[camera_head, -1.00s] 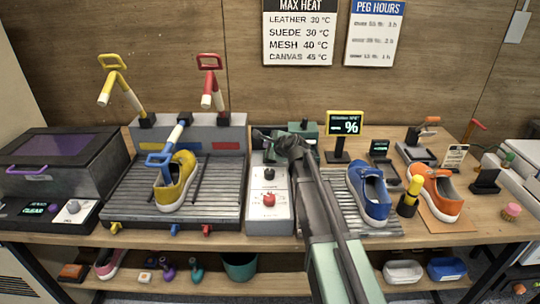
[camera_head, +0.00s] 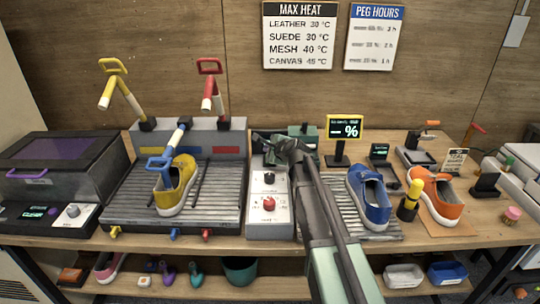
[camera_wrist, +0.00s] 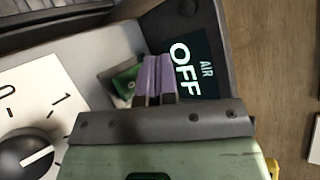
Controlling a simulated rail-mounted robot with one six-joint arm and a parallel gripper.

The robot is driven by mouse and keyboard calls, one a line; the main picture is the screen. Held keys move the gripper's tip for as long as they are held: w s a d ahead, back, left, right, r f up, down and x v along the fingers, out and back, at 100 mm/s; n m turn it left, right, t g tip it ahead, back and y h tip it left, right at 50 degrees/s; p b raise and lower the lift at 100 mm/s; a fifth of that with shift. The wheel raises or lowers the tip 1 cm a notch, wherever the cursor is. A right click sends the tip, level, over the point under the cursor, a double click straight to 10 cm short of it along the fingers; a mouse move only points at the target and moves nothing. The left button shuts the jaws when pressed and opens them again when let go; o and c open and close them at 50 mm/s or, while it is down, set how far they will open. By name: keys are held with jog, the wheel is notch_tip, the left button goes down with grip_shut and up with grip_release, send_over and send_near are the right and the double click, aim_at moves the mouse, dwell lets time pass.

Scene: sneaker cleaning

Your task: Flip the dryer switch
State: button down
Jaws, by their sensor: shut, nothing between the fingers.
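The dryer's control panel (camera_head: 281,218) stands right of the ridged dryer rack (camera_head: 118,205), with a black knob (camera_head: 269,178) and a red knob (camera_head: 269,204). My gripper (camera_head: 268,147) is over the panel's far end and hides what lies under it. In the wrist view my gripper's purple fingertips (camera_wrist: 157,80) are shut and empty. They are beside a small green switch (camera_wrist: 125,82) in a dark surround, partly covered. I cannot tell whether they touch it. A display (camera_wrist: 193,68) right of the fingertips reads "AIR OFF". A black dial (camera_wrist: 27,157) is at lower left.
A yellow sneaker (camera_head: 176,186) sits on the rack under the blue nozzle (camera_head: 160,162). Yellow (camera_head: 120,86) and red (camera_head: 211,86) nozzles rise behind. A blue sneaker (camera_head: 371,198) and an orange sneaker (camera_head: 440,196) are right of my arm. A percent display (camera_head: 345,128) stands behind.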

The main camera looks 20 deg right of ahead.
aim_at(269, 165)
dwell(0.8)
jog(key=shift+w+f+b, duration=0.15)
jog(key=shift+f+b, duration=0.25)
jog(key=shift+w+d+f+b, duration=0.1)
jog(key=shift+w+f+b, duration=0.05)
jog(key=shift+f+b, duration=0.25)
dwell(0.5)
jog(key=shift+r, duration=0.1)
jog(key=shift+s+r+p, duration=0.3)
jog(key=shift+r+p, duration=0.4)
jog(key=shift+p, duration=0.1)
jog(key=r+p, duration=0.1)
jog(key=s+r+p, duration=0.1)
jog(key=r+p, duration=0.1)
jog(key=s+r+p, duration=0.1)
jog(key=shift+a+r+p, duration=0.3)
jog(key=shift+a, duration=0.05)
